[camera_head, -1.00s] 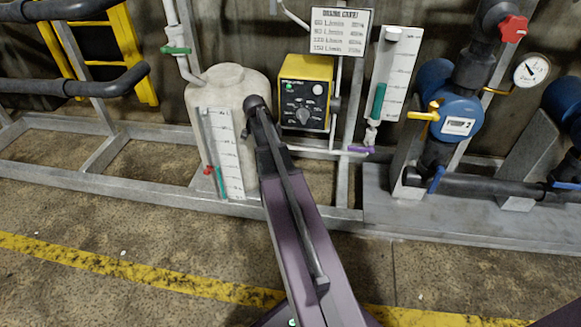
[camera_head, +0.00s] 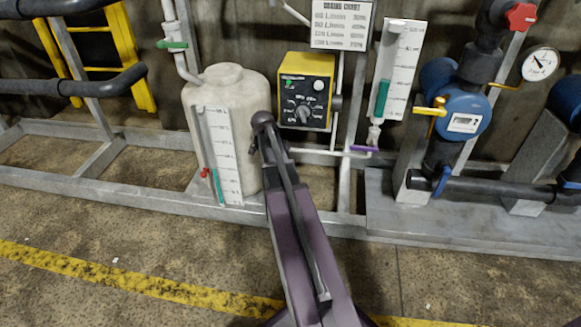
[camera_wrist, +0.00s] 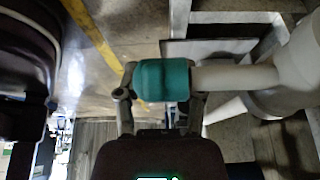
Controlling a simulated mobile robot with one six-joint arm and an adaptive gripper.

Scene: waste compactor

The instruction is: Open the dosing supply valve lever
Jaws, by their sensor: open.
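My gripper (camera_wrist: 160,98) shows in the wrist view with its two fingers apart. A teal cylinder (camera_wrist: 162,80) on a pale pipe (camera_wrist: 235,77) lies in line with the fingertips; I cannot tell whether they touch it. Several levers show there: a green one (camera_head: 171,44) by the pipe above the tank, a red one (camera_head: 205,172) at the tank's gauge, and a purple one (camera_head: 364,149) below the gauge column (camera_head: 403,65). No label tells which is the dosing supply valve lever.
A yellow dosing pump (camera_head: 304,88) stands right of the tank. Blue pump (camera_head: 462,108), pressure gauge (camera_head: 540,62) and red knob (camera_head: 521,16) are farther right. A grey frame rail (camera_head: 120,193) runs along the floor. The floor left of my arm is clear.

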